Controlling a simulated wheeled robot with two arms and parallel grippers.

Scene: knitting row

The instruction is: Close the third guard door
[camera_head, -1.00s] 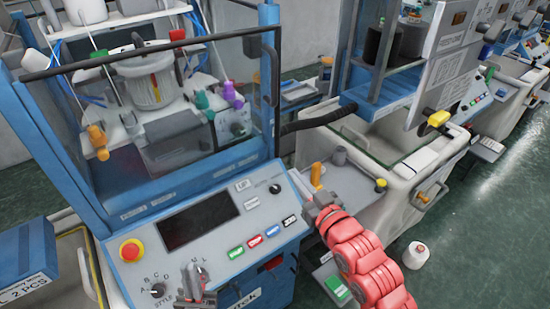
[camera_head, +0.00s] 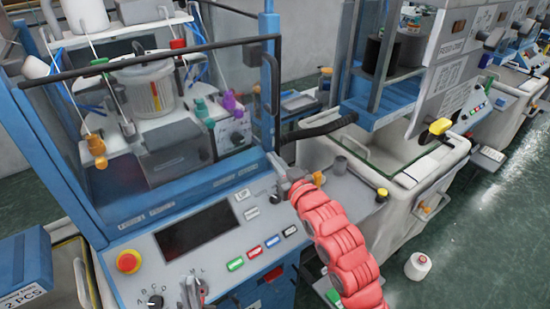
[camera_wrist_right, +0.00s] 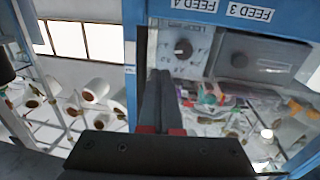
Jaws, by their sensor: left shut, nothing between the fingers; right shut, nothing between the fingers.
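A clear guard panel with a dark top bar (camera_head: 150,60) spans the front of the nearest blue knitting machine. A dark upright handle (camera_head: 276,85) stands at its right end. I cannot tell which door is the third, or whether this one is fully closed. My right gripper (camera_head: 280,175), on the red-sleeved arm, is shut and empty, below that handle near the right edge of the control panel. In the right wrist view its fingers (camera_wrist_right: 160,90) are together before a blue frame. My left gripper (camera_head: 195,290) is shut and empty above the panel's lower edge.
The control panel (camera_head: 205,245) has a red stop button (camera_head: 129,261), a dark screen and several colored buttons. Another machine (camera_head: 385,180) stands to the right. A white yarn cone (camera_head: 418,266) is on the green floor, which is open at the right.

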